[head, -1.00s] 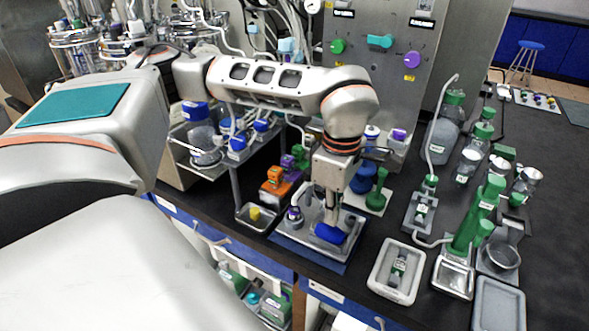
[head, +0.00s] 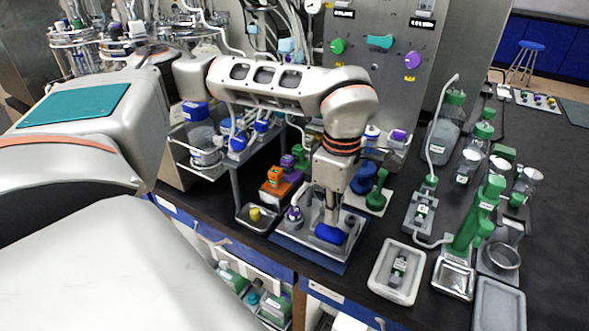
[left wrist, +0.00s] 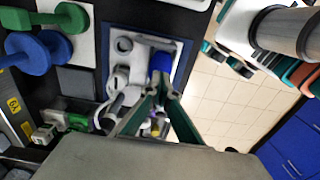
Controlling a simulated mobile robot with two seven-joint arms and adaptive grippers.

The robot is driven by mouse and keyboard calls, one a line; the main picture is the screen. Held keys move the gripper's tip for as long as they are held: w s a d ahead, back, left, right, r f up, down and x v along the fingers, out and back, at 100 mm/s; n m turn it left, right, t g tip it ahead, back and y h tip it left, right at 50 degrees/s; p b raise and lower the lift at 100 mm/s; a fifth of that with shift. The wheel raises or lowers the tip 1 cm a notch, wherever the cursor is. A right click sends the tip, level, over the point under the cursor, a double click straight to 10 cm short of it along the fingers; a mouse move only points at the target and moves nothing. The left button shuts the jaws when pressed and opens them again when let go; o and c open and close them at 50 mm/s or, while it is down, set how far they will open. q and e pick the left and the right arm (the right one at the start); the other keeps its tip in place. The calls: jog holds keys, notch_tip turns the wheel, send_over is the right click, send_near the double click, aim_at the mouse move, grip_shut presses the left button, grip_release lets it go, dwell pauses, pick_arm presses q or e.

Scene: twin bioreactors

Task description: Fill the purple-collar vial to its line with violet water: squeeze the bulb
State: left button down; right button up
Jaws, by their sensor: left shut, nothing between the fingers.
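The blue bulb (head: 329,234) lies on a grey tray (head: 306,248) over a blue mat on the black bench. It also shows in the left wrist view (left wrist: 161,62). A small vial with a purple collar (head: 294,214) stands on the tray's left side, with a pale curved tube beside it. My left gripper (head: 331,221) points down just above the bulb, its fingers shut and empty. In the left wrist view its green-sided fingers (left wrist: 165,92) come together near the bulb; whether they touch it I cannot tell. The vial's fill line and water level are too small to read.
A small tray with a yellow piece (head: 255,214) stands left of the bulb's tray. Orange and purple blocks (head: 276,184) stand behind. A white tray (head: 397,271) and green-capped glassware (head: 468,222) crowd the right. The panel (head: 385,60) rises behind.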

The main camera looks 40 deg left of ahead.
aim_at(331, 228)
pick_arm(q)
jog(key=shift+f, duration=0.15)
jog(key=shift+f+b, duration=0.5)
jog(key=shift+f, duration=0.95)
jog(key=shift+f+b, duration=0.15)
jog(key=shift+b, duration=0.15)
jog(key=shift+r+p, duration=1.3)
jog(key=shift+r, duration=0.5)
